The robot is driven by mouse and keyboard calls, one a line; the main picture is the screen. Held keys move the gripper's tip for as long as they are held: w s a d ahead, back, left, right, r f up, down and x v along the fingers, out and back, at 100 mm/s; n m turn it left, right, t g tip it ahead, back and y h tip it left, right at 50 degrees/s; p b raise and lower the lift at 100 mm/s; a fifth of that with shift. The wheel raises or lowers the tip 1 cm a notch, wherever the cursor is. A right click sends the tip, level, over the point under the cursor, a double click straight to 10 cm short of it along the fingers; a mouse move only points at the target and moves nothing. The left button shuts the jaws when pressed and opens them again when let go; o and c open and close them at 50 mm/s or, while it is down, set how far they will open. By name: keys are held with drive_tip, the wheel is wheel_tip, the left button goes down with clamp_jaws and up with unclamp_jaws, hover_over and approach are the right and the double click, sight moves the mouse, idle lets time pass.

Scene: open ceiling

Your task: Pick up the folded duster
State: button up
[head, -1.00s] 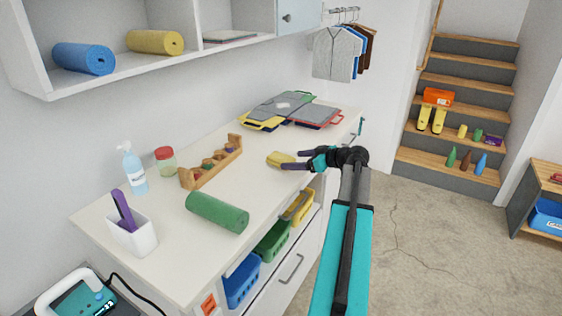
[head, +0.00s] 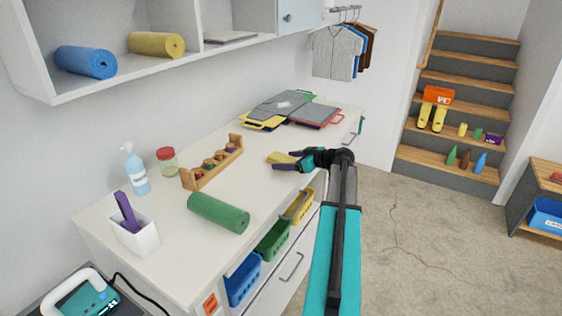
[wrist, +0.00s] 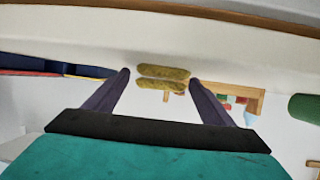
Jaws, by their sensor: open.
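The folded duster (head: 280,158) is a small yellow cloth lying on the white counter. My gripper (head: 285,160) is at the counter, with its purple fingers spread on either side of the duster's near end. In the wrist view the duster (wrist: 162,77) shows as two stacked yellow layers. It sits beyond and between the open fingertips (wrist: 161,76), with a gap on each side. Nothing is held. In the head view the fingers are close to the duster, and I cannot tell if they touch it.
A wooden rack (head: 214,166) with small items and a green roll (head: 218,212) are left of the duster. Stacked coloured trays (head: 290,112) lie behind it. Green (head: 272,241) and yellow (head: 300,207) bins are below the counter's front edge. Counter around the duster is clear.

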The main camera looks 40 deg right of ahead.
sight(288, 159)
drive_tip(key=c, duration=1.2)
drive_tip(key=shift+o, duration=0.2)
drive_tip(key=shift+r+b, duration=0.7)
drive_tip(key=shift+r, duration=1)
drive_tip(key=s+a+r+b, duration=0.1)
drive_tip(key=s+a+b, duration=0.2)
drive_tip(key=s+a, duration=0.6)
drive_tip(key=s, duration=0.4)
drive_tip(key=shift+a+r, duration=0.15)
drive_tip(key=shift+r, duration=0.15)
